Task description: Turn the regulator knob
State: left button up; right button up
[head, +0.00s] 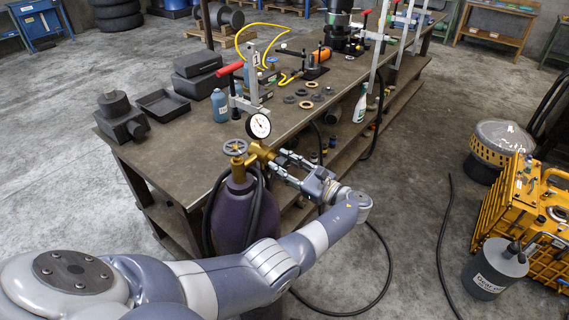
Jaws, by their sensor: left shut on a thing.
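A purple gas cylinder (231,212) stands upright at the near side of the workbench. A brass regulator (257,153) sits at its top, with a round white gauge (259,126) above and a grey handwheel (235,147) to the left. My left gripper (277,162) reaches the regulator from the right, its two fingers closed about the regulator knob at the right end of the brass body. The fingers mostly hide the knob, so its turn angle cannot be told. My right gripper is out of view.
A black hose (375,285) lies on the floor.

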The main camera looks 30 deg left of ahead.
pick_arm(q)
jog(key=shift+r, duration=0.15)
jog(key=o, duration=0.9)
jog(key=shift+a, duration=0.1)
jog(key=shift+o, duration=0.9)
jog(key=shift+a, duration=0.1)
jog(key=shift+d+f, duration=0.2)
jog(key=shift+d, duration=0.05)
jog(key=s+d, duration=0.1)
jog(key=d, duration=1)
jog(key=shift+d+f, duration=0.2)
